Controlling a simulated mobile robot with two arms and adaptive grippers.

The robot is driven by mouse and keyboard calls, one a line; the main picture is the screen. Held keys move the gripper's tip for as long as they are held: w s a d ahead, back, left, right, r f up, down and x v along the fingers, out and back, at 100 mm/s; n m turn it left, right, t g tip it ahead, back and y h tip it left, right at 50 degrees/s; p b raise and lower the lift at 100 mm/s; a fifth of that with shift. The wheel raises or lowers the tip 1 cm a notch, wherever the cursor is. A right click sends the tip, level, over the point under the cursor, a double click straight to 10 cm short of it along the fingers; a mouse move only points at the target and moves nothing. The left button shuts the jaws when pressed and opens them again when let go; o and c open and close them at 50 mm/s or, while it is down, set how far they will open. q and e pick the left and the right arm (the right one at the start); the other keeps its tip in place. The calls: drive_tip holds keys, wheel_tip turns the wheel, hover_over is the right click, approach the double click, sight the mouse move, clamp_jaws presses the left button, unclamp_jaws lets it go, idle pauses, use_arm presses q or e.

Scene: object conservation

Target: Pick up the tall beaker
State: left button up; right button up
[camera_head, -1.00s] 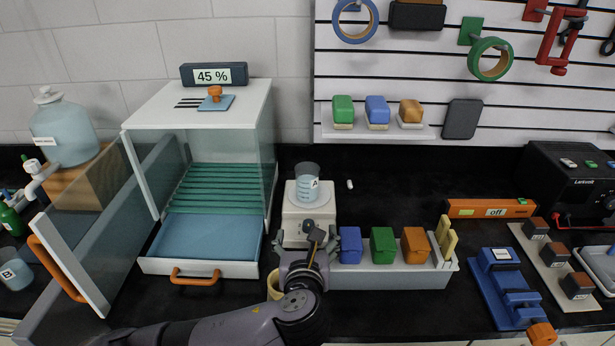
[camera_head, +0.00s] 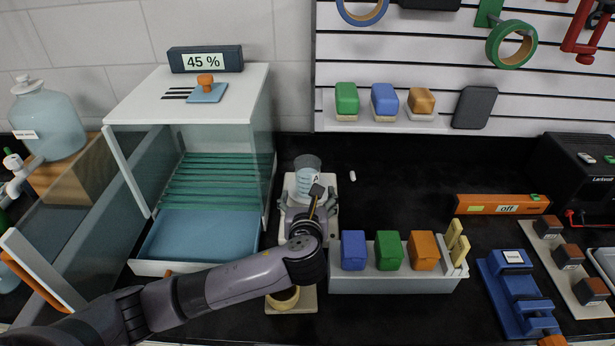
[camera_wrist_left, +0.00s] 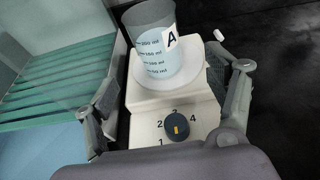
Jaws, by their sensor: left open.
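A clear beaker labelled A (camera_head: 306,170) stands upright on the round plate of a white device (camera_head: 331,214). It holds pale blue liquid. In the left wrist view the beaker (camera_wrist_left: 152,55) shows volume marks and sits ahead of my fingers, on the white plate (camera_wrist_left: 190,75). My left gripper (camera_head: 304,208) is open and empty just in front of the beaker, over the device. In the wrist view its two fingers (camera_wrist_left: 170,100) spread to either side of the device's dial. My right gripper is not in view.
An open glass cabinet (camera_head: 190,95) with a blue drawer stands left. A grey rack (camera_head: 400,283) with blue, green and orange blocks stands close on the right. A tan ring (camera_head: 285,300) lies below my arm. The black counter behind the rack is mostly clear.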

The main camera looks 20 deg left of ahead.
sight(307, 185)
use_arm(q)
drive_tip(key=x, duration=0.4)
drive_tip(key=shift+w+a+f, duration=0.1)
drive_tip(key=shift+w, duration=0.25)
drive_tip(key=p+x, duration=0.1)
drive_tip(key=x, duration=0.3)
drive_tip(key=shift+a, duration=0.1)
drive_tip(key=shift+w+a+f, duration=0.2)
drive_tip(key=shift+w+f, duration=0.05)
drive_tip(key=shift+w, duration=0.4)
drive_tip(key=c, duration=1.4)
drive_tip(key=shift+c, duration=0.2)
drive_tip(key=shift+r, duration=0.15)
